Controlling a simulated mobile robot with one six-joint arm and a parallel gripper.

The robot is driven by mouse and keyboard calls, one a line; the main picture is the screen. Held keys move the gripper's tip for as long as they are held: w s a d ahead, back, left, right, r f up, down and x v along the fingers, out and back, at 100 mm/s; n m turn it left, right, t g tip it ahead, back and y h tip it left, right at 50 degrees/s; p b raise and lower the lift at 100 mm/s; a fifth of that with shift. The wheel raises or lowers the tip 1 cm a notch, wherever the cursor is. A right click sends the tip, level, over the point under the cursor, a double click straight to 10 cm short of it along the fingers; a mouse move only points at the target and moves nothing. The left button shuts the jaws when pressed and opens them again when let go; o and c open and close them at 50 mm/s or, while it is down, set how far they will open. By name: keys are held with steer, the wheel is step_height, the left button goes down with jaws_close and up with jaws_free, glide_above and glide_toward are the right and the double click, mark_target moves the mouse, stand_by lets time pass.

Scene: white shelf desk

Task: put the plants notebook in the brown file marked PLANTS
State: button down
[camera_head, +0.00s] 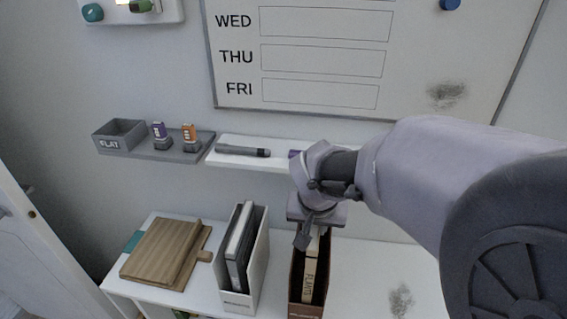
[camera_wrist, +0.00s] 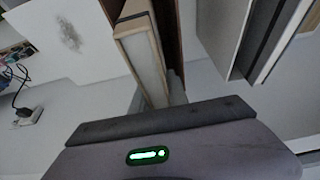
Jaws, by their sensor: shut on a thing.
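The plants notebook (camera_head: 309,281) is cream with PLANTS on its spine. It stands upright inside the brown file (camera_head: 296,276) on the white desk, with the file's walls on both sides. The label on the file's front is too small to read. My gripper (camera_head: 308,238) is at the top of the notebook, above the file's back part, and is shut on the notebook. In the wrist view the notebook (camera_wrist: 143,58) runs down to the gripper's edge beside the brown file wall (camera_wrist: 169,38).
A white file (camera_head: 257,262) with dark and light books stands left of the brown file. Wooden boards (camera_head: 163,252) lie further left. A shelf (camera_head: 270,163) with a marker (camera_head: 243,151) is above. The desk is clear to the right, apart from a grey smudge (camera_head: 401,299).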

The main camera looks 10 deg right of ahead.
steer(key=f, duration=0.1)
steer(key=f+b, duration=0.1)
steer(key=f, duration=0.1)
steer(key=f+b, duration=0.1)
steer(key=f, duration=0.1)
steer(key=shift+w+f, duration=0.1)
steer(key=shift+w, duration=0.15)
steer(key=shift+f+b, duration=0.2)
steer(key=shift+b, duration=0.1)
steer(key=c, duration=1.6)
jaws_free()
steer(key=shift+o, duration=0.2)
